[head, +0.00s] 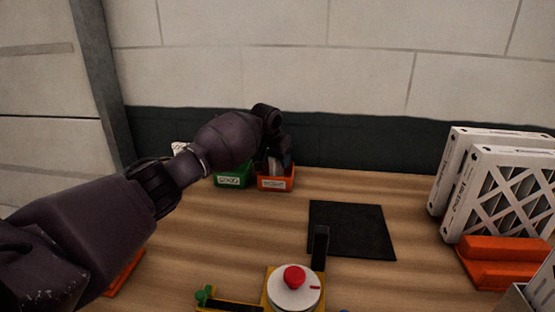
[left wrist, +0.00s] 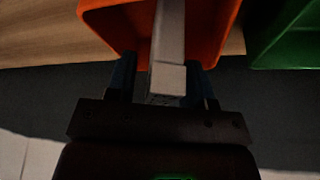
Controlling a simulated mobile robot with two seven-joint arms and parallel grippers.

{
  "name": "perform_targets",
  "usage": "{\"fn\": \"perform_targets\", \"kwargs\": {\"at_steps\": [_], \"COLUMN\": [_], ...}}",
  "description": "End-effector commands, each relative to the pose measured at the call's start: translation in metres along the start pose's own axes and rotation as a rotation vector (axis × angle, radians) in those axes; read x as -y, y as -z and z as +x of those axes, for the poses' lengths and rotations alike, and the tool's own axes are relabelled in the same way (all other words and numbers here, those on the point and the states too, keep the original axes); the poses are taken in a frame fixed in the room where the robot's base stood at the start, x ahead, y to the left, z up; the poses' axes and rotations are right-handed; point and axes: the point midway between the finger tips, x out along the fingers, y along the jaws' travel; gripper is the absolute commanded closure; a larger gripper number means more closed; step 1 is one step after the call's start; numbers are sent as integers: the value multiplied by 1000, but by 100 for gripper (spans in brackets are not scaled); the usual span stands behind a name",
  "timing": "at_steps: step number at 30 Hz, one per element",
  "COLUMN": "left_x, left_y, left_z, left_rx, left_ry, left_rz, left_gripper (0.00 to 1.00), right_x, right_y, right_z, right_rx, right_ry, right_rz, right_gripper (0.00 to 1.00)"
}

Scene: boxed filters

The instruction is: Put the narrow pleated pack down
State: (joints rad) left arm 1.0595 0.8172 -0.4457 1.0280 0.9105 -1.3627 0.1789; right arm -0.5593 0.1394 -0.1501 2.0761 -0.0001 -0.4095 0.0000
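My left gripper (left wrist: 165,75) points down over the orange bin (head: 276,184) at the back of the table. A narrow pale pack (left wrist: 169,78) stands between its two fingers and reaches into the orange bin, which also shows in the left wrist view (left wrist: 222,30). A gap seems to show on one side of the pack, but the view is too dark to tell whether the fingers press on it. In the head view the pack is mostly hidden by the gripper and bin wall. My right gripper is not in view.
A green bin (head: 233,181) stands beside the orange one. A black mat (head: 352,230) lies bare on the table. White-framed filters (head: 505,195) stand at right by an orange stand (head: 495,262). A red-knobbed device (head: 293,285) is at the front.

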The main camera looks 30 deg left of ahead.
Motion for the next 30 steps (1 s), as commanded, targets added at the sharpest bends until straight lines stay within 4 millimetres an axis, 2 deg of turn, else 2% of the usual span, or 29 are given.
{"fn": "perform_targets", "kwargs": {"at_steps": [8, 11, 18, 24, 30], "left_x": [0, 0, 0, 0, 0], "left_y": [2, 3, 4, 3, 2], "left_z": [-4, -18, -66, -100, -119], "left_rx": [-1, -4, -7, -5, -1], "left_ry": [1, 0, 0, 0, -1], "left_rz": [1, 0, 1, 0, 0], "left_gripper": [52, 52, 52, 52, 52], "right_x": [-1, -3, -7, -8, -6], "right_y": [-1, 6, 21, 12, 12], "right_z": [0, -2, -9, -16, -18], "right_rx": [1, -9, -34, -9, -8], "right_ry": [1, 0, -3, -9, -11], "right_rz": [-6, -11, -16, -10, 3], "right_gripper": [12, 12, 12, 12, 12]}}
